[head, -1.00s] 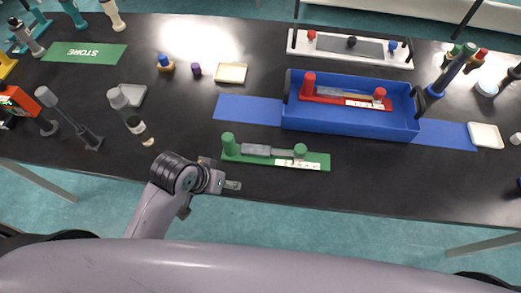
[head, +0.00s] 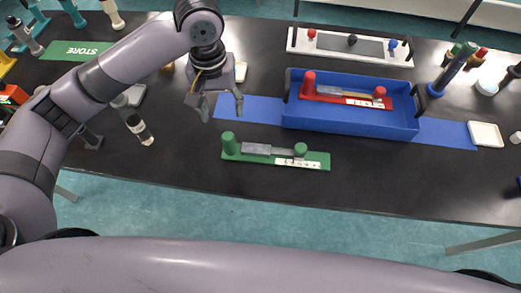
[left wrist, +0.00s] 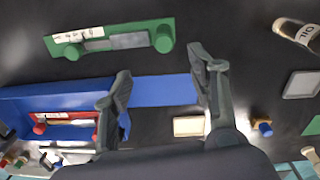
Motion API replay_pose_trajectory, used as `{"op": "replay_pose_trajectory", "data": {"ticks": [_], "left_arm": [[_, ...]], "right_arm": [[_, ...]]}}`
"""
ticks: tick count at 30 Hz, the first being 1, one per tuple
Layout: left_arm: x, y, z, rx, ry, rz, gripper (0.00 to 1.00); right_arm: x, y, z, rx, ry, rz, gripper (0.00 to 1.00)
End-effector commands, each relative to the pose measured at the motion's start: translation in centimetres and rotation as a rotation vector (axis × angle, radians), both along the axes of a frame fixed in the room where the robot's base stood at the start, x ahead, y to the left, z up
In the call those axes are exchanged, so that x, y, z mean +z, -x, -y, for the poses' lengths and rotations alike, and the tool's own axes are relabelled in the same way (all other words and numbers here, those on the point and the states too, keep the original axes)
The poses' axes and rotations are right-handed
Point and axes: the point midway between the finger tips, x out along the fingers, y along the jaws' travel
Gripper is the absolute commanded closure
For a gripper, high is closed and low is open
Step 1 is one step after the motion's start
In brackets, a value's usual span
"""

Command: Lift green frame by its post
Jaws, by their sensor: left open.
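The green frame (head: 258,157) lies on the black table near its front edge, in front of the blue mat. It has a taller green post (head: 229,143) at its left end, a shorter green post (head: 300,149) at its right end, a grey bar between them and a white label. My left gripper (head: 221,106) is open and empty, above the table, behind and slightly left of the taller post. In the left wrist view the green frame (left wrist: 115,40) lies beyond the open fingers (left wrist: 165,88), with nothing between them but table and mat. My right gripper is not in view.
A blue tray (head: 350,126) holding a red frame (head: 345,100) stands on the blue mat (head: 447,134) to the right. The table right of the green frame is clear.

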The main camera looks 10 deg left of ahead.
Motion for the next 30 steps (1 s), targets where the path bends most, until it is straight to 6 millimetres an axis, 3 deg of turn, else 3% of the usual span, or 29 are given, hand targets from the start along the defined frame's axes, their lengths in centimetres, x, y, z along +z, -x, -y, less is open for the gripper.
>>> {"op": "replay_pose_trajectory", "data": {"ticks": [5,19,30], "left_arm": [[0.3,-0.2,-0.9,0.038,-0.028,-0.012,0.47],[-9.1,-0.2,-0.8,0.036,-0.027,-0.013,0.47],[-12.3,-0.5,-0.5,0.035,-0.025,-0.012,0.47]], "right_arm": [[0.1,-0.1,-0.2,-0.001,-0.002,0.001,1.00],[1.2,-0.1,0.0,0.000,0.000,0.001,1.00],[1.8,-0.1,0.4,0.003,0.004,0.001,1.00]]}}
